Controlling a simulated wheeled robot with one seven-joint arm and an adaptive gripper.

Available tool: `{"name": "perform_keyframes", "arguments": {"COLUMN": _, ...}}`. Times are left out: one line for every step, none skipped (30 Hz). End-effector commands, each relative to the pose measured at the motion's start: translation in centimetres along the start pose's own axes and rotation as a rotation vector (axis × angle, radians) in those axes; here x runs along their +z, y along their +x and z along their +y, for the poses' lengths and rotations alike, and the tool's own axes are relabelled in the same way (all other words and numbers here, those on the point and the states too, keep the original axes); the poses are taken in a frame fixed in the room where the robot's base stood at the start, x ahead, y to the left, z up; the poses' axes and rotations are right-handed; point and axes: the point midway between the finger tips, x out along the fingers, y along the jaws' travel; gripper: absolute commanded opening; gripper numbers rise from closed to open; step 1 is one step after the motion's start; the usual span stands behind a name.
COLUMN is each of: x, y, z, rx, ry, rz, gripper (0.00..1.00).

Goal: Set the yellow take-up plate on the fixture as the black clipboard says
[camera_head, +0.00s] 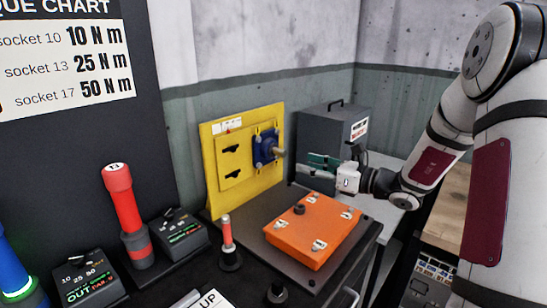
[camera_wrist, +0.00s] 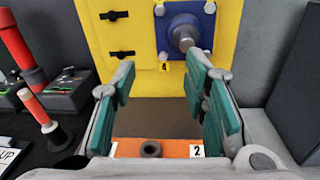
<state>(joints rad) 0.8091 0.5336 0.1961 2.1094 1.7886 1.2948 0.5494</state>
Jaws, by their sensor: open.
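A yellow upright panel (camera_head: 212,185) carries a smaller yellow plate (camera_head: 232,178) with black slots. A blue square block (camera_head: 265,148) with a grey shaft is mounted at its right side. In the wrist view the yellow panel (camera_wrist: 100,42) and blue block (camera_wrist: 182,36) are straight ahead. Which piece is the take-up plate, I cannot tell for sure. My gripper (camera_head: 318,165) has teal finger pads and is in front of the blue block, apart from it. In the wrist view the gripper (camera_wrist: 158,88) is open and empty. No black clipboard is clearly identifiable.
An orange block (camera_head: 318,232) with numbered labels lies below my gripper on a dark bench. A grey cabinet (camera_head: 325,130) stands behind. A red-handled tool (camera_head: 120,195), a smaller red-tipped tool (camera_head: 228,240) and control boxes (camera_head: 178,235) stand at left. A torque chart (camera_head: 65,55) hangs there.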

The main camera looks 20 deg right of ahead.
Motion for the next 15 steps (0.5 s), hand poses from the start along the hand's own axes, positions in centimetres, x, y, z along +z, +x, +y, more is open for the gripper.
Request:
{"name": "perform_keyframes", "arguments": {"x": -0.5, "y": -0.3, "z": -1.4, "rx": -0.034, "ry": 0.034, "rz": -0.023, "gripper": 0.41}}
{"name": "perform_keyframes", "arguments": {"x": -0.7, "y": -0.5, "z": -2.0, "rx": -0.049, "ry": 0.050, "rz": -0.033, "gripper": 0.41}}
{"name": "perform_keyframes", "arguments": {"x": -0.8, "y": -0.6, "z": -2.6, "rx": -0.065, "ry": 0.065, "rz": -0.044, "gripper": 0.41}}
{"name": "perform_keyframes", "arguments": {"x": -0.9, "y": -0.7, "z": -2.9, "rx": -0.072, "ry": 0.072, "rz": -0.049, "gripper": 0.41}}
{"name": "perform_keyframes", "arguments": {"x": -0.9, "y": -0.7, "z": -3.0, "rx": -0.077, "ry": 0.077, "rz": -0.053, "gripper": 0.41}}
{"name": "perform_keyframes", "arguments": {"x": -0.9, "y": -0.5, "z": -3.2, "rx": -0.081, "ry": 0.081, "rz": -0.056, "gripper": 0.41}}
{"name": "perform_keyframes", "arguments": {"x": -0.9, "y": -0.3, "z": -3.2, "rx": -0.082, "ry": 0.082, "rz": -0.057, "gripper": 0.41}}
{"name": "perform_keyframes", "arguments": {"x": -0.8, "y": -0.1, "z": -3.2, "rx": -0.081, "ry": 0.081, "rz": -0.057, "gripper": 0.41}}
{"name": "perform_keyframes", "arguments": {"x": -0.8, "y": 0.4, "z": -3.2, "rx": -0.080, "ry": 0.080, "rz": -0.056, "gripper": 0.41}}
{"name": "perform_keyframes", "arguments": {"x": -0.8, "y": 0.8, "z": -3.3, "rx": -0.079, "ry": 0.080, "rz": -0.056, "gripper": 0.41}}
{"name": "perform_keyframes", "arguments": {"x": -0.8, "y": 1.2, "z": -3.3, "rx": -0.079, "ry": 0.080, "rz": -0.055, "gripper": 0.41}}
{"name": "perform_keyframes", "arguments": {"x": -0.8, "y": 1.9, "z": -3.3, "rx": -0.078, "ry": 0.080, "rz": -0.056, "gripper": 0.41}}
{"name": "perform_keyframes", "arguments": {"x": -0.7, "y": 2.5, "z": -3.3, "rx": -0.078, "ry": 0.079, "rz": -0.056, "gripper": 0.41}}
{"name": "perform_keyframes", "arguments": {"x": -0.7, "y": 3.0, "z": -3.4, "rx": -0.078, "ry": 0.078, "rz": -0.055, "gripper": 0.41}}
{"name": "perform_keyframes", "arguments": {"x": -0.7, "y": 3.9, "z": -3.4, "rx": -0.077, "ry": 0.078, "rz": -0.055, "gripper": 0.41}}
